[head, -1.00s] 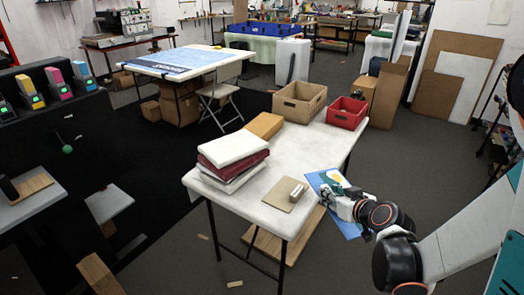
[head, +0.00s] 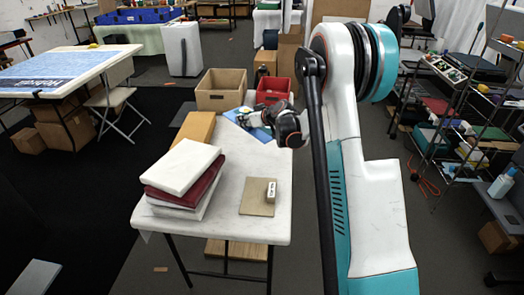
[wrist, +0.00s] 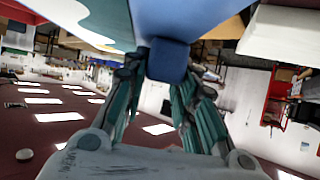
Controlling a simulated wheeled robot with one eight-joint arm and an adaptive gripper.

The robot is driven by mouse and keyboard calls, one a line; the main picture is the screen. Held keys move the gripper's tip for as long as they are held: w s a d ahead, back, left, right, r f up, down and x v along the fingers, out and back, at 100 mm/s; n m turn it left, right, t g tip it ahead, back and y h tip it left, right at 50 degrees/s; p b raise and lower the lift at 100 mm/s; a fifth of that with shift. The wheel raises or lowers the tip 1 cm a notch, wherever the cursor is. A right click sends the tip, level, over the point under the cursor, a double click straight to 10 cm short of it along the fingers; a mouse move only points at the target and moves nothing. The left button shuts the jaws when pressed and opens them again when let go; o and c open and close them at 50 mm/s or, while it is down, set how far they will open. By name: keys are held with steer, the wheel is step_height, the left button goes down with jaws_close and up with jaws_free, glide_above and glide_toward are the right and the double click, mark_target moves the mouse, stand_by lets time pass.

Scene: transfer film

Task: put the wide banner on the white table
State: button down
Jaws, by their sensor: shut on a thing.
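My gripper (head: 252,118) is shut on a blue printed piece (head: 262,133) with a light and yellow picture. In the wrist view, its blue part (wrist: 167,60) sits between the fingertips, and a wide blue and white surface (wrist: 95,20) fills the top. The gripper is over the far right part of the near white table (head: 160,214), by its right edge; whether the piece touches the top cannot be told. Another wide blue banner with white lettering (head: 50,72) lies on the far left table.
Folded white and dark red cloths (head: 183,168) and a tan board (head: 257,203) with a small block (head: 271,190) lie on the near table. A tan crate (head: 221,95), a red crate (head: 273,90) and a brown box (head: 193,130) are farther back. A shelf rack (head: 455,140) stands right.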

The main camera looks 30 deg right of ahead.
glide_above(257, 155)
steer(key=shift+a+r, duration=0.1)
steer(key=shift+a, duration=0.1)
steer(key=shift+w+d+f, duration=0.15)
steer(key=shift+d+f, duration=0.05)
steer(key=shift+d, duration=0.05)
step_height(257, 155, down, 20)
steer(key=b, duration=0.7)
steer(key=shift+r, duration=0.3)
steer(key=c, duration=1.3)
jaws_free()
